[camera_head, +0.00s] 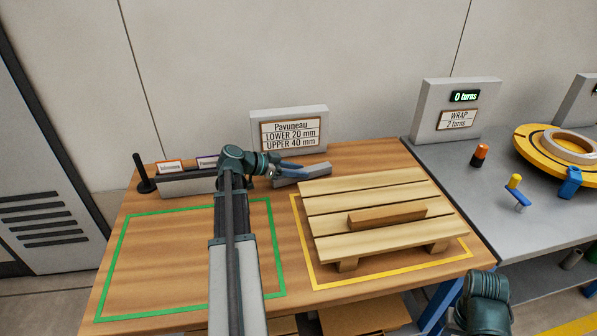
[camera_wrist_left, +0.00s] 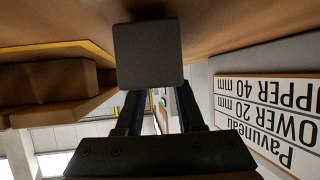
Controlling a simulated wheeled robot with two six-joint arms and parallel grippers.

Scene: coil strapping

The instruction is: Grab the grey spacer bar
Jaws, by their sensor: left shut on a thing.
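The grey spacer bar (camera_head: 308,176) is at the back of the wooden table, just in front of the Pavuneau sign. My left gripper (camera_head: 297,168) reaches it from the left and is shut on it. In the left wrist view the bar's dark square end (camera_wrist_left: 148,56) shows at the fingers (camera_wrist_left: 155,105). I cannot tell whether the bar touches the table. My right gripper is not visible; only part of my right arm shows at the lower right.
A slatted wooden pallet (camera_head: 375,203) with a wooden bar (camera_head: 387,216) on it stands inside a yellow outline. A green-outlined area (camera_head: 150,262) at left is clear apart from my arm above it. The Pavuneau sign (camera_head: 289,130) stands behind. A grey bench (camera_head: 465,160) adjoins at right.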

